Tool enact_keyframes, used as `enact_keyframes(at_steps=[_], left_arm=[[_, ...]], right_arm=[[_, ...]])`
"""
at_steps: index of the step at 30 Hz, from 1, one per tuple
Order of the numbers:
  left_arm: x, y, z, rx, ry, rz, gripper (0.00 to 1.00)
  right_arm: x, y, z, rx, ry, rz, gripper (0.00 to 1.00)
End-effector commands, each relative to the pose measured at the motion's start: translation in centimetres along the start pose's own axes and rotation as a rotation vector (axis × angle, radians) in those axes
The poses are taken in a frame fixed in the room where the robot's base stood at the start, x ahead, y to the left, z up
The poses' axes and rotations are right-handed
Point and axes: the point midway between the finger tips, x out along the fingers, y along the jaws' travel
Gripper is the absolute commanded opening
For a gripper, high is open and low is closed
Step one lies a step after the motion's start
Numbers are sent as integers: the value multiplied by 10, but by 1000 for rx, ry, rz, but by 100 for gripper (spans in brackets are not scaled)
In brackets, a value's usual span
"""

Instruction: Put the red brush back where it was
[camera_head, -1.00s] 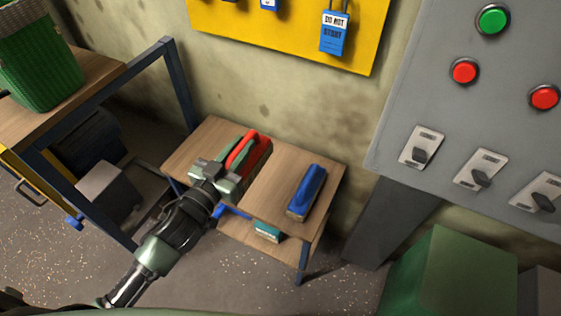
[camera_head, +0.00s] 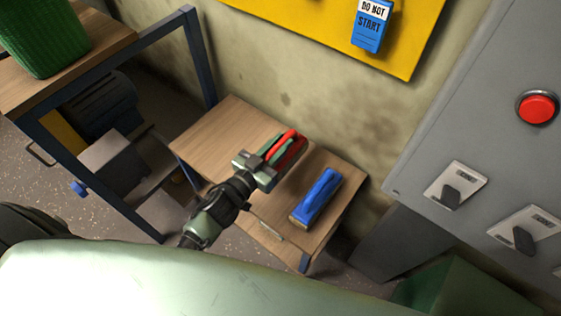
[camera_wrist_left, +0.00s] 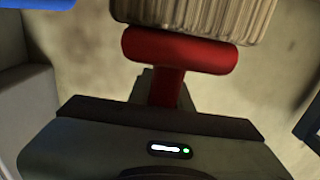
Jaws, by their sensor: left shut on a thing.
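The red brush (camera_head: 290,146) is over the back right part of the small wooden table (camera_head: 215,135). My left gripper (camera_head: 267,162) is shut on it. In the left wrist view its red handle (camera_wrist_left: 180,50) and pale bristles (camera_wrist_left: 195,17) show against the wall. I cannot tell whether the bristles touch the tabletop. The blue brush (camera_head: 317,195) lies on the table just to the right of the red one. My right gripper is not in view.
A wall stands behind the table, with a yellow board (camera_head: 300,20) above it. A grey control panel (camera_head: 470,110) stands at the right. A workbench (camera_head: 75,55) with a green basket (camera_head: 50,35) is at the left. The table's left part is clear.

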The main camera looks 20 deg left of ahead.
Motion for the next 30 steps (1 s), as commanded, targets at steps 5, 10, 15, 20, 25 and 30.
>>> enact_keyframes(at_steps=[5,10,15,20,25,30], left_arm=[[1,0,26,-1,2,-1,0],[1,0,43,-2,2,-2,0],[1,0,67,-1,3,-1,0],[1,0,71,1,3,0,0],[1,0,71,1,3,0,0],[1,0,74,2,1,0,31]], right_arm=[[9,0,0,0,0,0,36],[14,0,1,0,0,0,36],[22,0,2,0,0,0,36],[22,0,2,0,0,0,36],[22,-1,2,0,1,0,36],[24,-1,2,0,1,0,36]])
